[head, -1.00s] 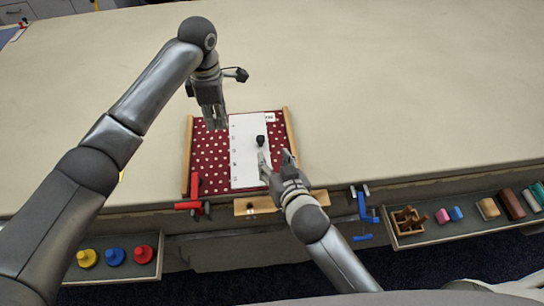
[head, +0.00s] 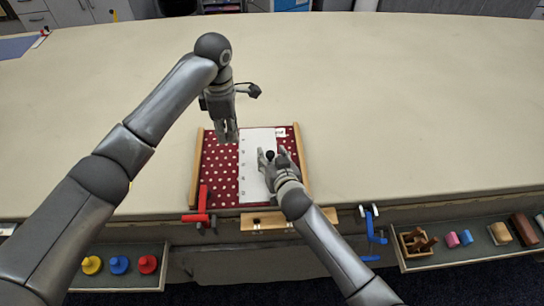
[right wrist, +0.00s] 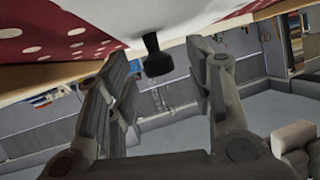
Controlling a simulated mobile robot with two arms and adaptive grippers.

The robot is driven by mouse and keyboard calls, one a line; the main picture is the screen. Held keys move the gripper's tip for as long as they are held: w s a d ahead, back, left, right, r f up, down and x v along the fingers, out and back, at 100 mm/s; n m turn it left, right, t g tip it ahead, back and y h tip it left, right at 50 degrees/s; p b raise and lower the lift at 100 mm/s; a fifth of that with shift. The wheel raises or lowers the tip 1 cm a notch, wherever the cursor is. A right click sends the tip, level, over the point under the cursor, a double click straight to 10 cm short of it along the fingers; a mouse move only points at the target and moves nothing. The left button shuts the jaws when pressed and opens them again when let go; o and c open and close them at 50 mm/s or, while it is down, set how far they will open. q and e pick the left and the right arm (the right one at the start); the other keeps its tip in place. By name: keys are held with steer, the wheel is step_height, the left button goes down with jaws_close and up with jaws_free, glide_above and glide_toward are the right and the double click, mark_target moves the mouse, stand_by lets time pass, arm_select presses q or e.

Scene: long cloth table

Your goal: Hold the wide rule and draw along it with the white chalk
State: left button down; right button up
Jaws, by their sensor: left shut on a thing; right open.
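The wide rule is a white plate (head: 252,178) with marks along its left edge. It lies on a red dotted cloth board (head: 220,170). Its black knob (head: 270,155) stands up near the plate's right side. My right gripper (head: 272,153) is open with its fingers around the knob in the head view. In the right wrist view, the knob (right wrist: 156,56) shows beyond and between the open fingers, apart from both. My left gripper (head: 229,137) points down over the board, left of the plate's far end, shut on a thin thing, likely the white chalk, which the fingers hide.
Wooden strips (head: 300,160) edge the board. Trays with coloured pegs (head: 119,265) and blocks (head: 500,233) are below. The table (head: 420,110) behind is clear.

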jaws_close()
stand_by(0.4)
stand_by(1.0)
